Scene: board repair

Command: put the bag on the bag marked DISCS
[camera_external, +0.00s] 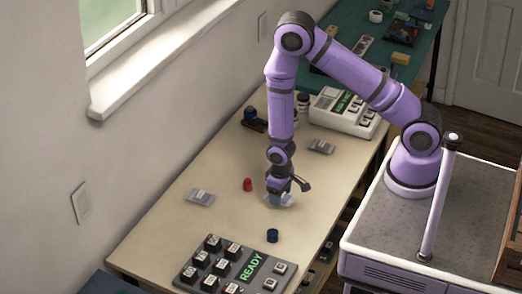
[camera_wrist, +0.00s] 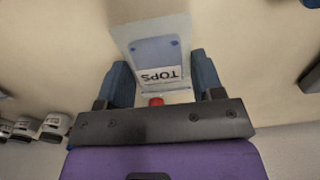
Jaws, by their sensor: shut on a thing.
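My gripper (camera_external: 280,192) is low over the middle of the table in the external view. Two other grey bags lie flat on the table: one at the left (camera_external: 199,197), one farther back at the right (camera_external: 321,147). Their labels are too small to read, so I cannot tell which is marked DISCS.
A red piece (camera_external: 248,184) stands just left of my gripper and a dark blue round piece (camera_external: 272,236) in front. A large keypad board reading READY (camera_external: 230,268) fills the front. A white keypad device (camera_external: 343,112) stands at the back.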

